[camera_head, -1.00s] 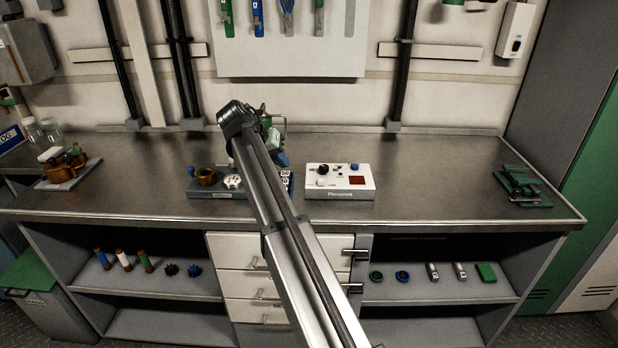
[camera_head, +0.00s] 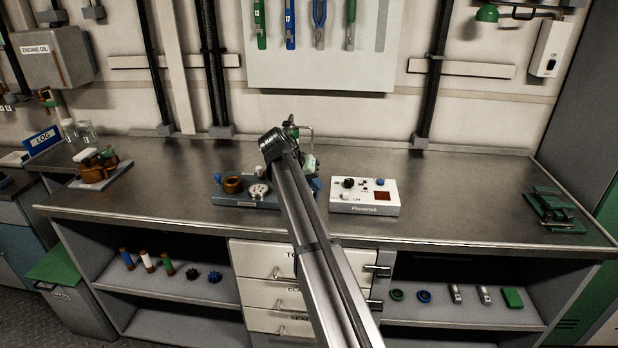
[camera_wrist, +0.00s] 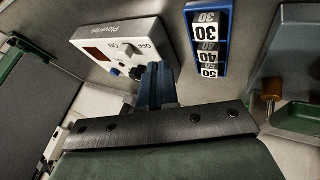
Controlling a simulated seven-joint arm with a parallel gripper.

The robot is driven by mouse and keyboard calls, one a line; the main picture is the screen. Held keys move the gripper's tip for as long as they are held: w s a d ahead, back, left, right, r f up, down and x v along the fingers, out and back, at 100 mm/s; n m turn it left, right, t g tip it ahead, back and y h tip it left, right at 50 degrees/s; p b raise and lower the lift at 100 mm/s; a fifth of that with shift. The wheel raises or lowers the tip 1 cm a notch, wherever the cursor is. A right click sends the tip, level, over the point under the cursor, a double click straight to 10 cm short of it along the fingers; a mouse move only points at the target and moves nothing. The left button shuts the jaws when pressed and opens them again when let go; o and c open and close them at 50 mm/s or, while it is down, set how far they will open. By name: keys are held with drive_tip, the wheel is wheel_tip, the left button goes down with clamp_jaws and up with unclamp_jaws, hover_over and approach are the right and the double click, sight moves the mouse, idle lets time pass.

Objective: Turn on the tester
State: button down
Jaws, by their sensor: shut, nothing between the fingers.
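The tester is a white box (camera_head: 364,196) on the bench, right of my arm. It has a black knob, a dark red window, a blue button and a white part beside the word ON. In the wrist view the tester (camera_wrist: 115,48) appears upside down, with OFF and ON marks near a dark knob. My gripper (camera_wrist: 156,75) has its blue fingers shut and empty, and they overlap the tester's near corner in that view. I cannot tell whether they touch it. In the head view my arm mostly hides the gripper (camera_head: 316,184), left of the tester.
A blue-grey unit (camera_head: 234,197) with a brown ring and a gauge stands left of the tester, partly behind my arm. A blue number display (camera_wrist: 208,40) is close to the fingers. A green fixture (camera_head: 552,208) is at the right; bench between is clear.

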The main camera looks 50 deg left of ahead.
sight(345, 193)
drive_tip(key=x, duration=0.3)
drive_tip(key=shift+w+f, duration=0.1)
drive_tip(key=shift+w+d+f, duration=0.2)
drive_tip(key=shift+w+d, duration=0.55)
drive_tip(key=shift+w, duration=0.05)
drive_tip(key=shift+w+d, duration=0.7)
drive_tip(key=shift+w, duration=0.05)
drive_tip(key=shift+w+d, duration=0.85)
